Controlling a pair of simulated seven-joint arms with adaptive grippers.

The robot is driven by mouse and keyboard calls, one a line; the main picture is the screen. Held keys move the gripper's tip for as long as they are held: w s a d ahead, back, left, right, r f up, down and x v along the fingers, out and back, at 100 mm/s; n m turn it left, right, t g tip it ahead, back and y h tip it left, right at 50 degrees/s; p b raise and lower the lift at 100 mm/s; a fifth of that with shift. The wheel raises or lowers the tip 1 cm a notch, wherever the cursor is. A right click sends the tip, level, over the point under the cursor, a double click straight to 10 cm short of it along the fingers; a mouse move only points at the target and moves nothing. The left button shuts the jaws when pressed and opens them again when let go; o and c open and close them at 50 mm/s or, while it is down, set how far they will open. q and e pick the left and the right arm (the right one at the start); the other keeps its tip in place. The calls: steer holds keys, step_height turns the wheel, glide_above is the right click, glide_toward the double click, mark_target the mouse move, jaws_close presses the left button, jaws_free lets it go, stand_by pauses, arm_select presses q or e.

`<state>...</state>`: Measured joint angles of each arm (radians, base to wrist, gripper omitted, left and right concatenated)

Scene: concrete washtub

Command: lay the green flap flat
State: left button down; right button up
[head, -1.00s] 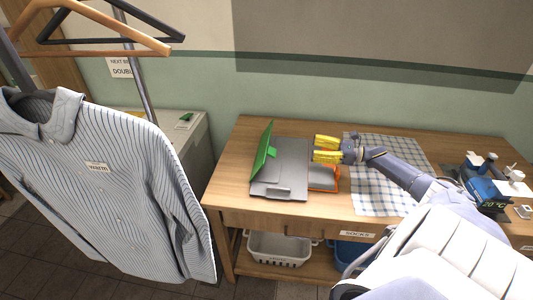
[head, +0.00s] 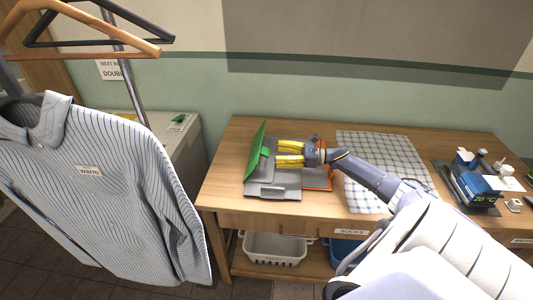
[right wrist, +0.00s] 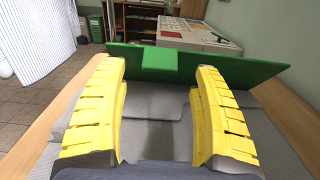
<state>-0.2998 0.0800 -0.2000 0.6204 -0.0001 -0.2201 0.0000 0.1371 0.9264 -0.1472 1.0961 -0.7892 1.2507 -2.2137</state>
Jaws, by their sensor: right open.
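The green flap (head: 255,151) stands up, tilted, along the left edge of a grey folding board (head: 275,180) on the wooden table. It also spans the right wrist view (right wrist: 205,66), with a green tab (right wrist: 159,66) at its middle. My right gripper (head: 277,153) has yellow fingers, open and empty, over the grey board and pointing at the flap. In the right wrist view its fingertips (right wrist: 158,75) are on either side of the tab, seemingly short of the flap; I cannot tell the exact gap. My left gripper is not in view.
An orange-edged panel (head: 323,178) lies at the board's right, partly under my right arm. A checked cloth (head: 372,150) lies right of it. A striped shirt (head: 105,190) hangs at left. A dark device with blue parts (head: 470,188) sits at far right.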

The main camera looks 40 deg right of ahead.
mark_target(266, 152)
steer(key=shift+x, duration=2.6)
steer(key=shift+c, duration=0.4)
steer(key=shift+f, duration=0.1)
jaws_close()
